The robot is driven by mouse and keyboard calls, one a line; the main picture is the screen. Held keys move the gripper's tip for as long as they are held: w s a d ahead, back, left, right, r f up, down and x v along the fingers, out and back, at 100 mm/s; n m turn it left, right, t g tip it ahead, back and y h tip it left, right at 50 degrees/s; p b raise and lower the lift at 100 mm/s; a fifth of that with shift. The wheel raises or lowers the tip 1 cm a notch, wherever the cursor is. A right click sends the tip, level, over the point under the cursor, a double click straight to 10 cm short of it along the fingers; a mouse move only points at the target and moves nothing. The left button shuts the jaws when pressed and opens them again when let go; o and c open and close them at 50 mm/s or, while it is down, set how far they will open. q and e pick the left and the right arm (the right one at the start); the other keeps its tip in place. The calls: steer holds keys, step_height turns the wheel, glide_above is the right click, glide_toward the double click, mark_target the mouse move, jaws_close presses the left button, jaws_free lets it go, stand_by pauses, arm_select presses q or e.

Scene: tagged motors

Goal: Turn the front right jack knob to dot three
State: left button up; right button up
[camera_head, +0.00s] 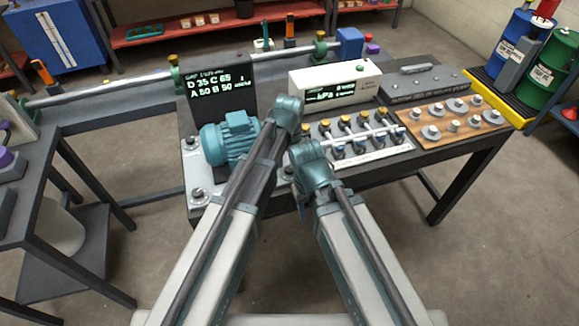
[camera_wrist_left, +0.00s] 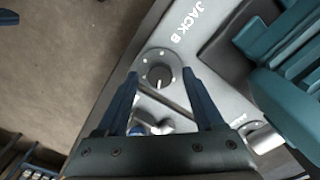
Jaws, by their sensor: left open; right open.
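The jack knob (camera_wrist_left: 158,75), dark and round with a white pointer line, sits on a light plate marked JACK B. Its pointer points down in the left wrist view, and small dots ring the knob. My left gripper (camera_wrist_left: 160,78) is open, with one finger on each side of the knob in the picture. I cannot tell whether they touch it. In the head view, my arms hide the knob and the left fingers. My right arm's end (camera_head: 312,172) is at the right of the teal motor (camera_head: 230,138). Its fingers cannot be made out.
Other jacks (camera_head: 199,196) stand at the left. A white kPa box (camera_head: 335,88), a manifold with yellow and blue knobs (camera_head: 345,122) and a wooden board (camera_head: 430,110) lie to the right. My two arms are close together.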

arm_select(q)
jaws_close()
steer(key=shift+m, duration=0.3)
steer(key=m, duration=1.1)
stand_by(0.4)
stand_by(0.4)
jaws_free()
